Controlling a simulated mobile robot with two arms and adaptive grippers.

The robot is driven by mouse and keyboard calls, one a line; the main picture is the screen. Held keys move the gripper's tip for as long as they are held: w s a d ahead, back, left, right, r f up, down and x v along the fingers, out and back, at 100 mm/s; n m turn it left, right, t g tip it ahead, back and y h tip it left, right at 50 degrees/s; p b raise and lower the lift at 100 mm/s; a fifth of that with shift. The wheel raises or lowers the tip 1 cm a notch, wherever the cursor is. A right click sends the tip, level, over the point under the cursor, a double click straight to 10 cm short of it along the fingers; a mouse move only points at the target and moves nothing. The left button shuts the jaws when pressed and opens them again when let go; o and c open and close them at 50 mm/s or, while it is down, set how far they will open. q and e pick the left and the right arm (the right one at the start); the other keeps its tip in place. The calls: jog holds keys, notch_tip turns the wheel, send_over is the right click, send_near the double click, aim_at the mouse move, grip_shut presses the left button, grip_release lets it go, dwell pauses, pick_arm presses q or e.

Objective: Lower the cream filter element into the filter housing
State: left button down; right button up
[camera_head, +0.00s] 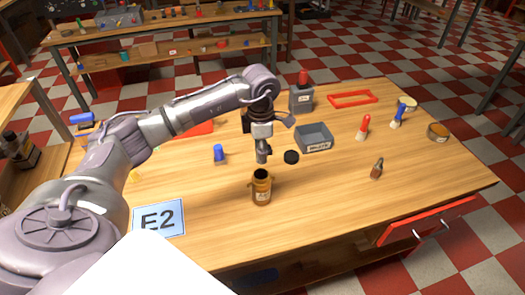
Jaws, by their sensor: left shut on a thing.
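The filter housing appears to be the amber-brown, open-topped jar (261,190) with a pale label, standing upright on the wooden table. My left gripper (262,158) points down just above the jar's dark mouth, apart from it. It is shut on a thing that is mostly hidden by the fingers. This seems to be the cream filter element, but its shape and colour are too small to make out. My right gripper is not in view.
A black round cap (291,157) and a grey labelled bin (314,138) are right of the gripper. A blue-topped item (219,154) stands left. A red-handled tool (363,127) and small dark bottle (377,169) stand right. The table's front right is clear.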

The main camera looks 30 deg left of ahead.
pick_arm(q)
jog(key=shift+s+a+f, duration=0.1)
jog(key=shift+s, duration=0.05)
jog(key=shift+f+b, duration=0.65)
jog(key=shift+b, duration=0.1)
jog(key=shift+f+b, duration=0.65)
jog(key=shift+f, duration=0.15)
jog(key=shift+f+b, duration=0.65)
jog(key=shift+f, duration=0.2)
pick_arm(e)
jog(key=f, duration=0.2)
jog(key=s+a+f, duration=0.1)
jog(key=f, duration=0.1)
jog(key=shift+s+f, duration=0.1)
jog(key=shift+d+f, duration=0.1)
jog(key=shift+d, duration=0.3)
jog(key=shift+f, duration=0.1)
pick_arm(q)
jog(key=shift+f+b, duration=0.1)
jog(key=shift+b, duration=0.2)
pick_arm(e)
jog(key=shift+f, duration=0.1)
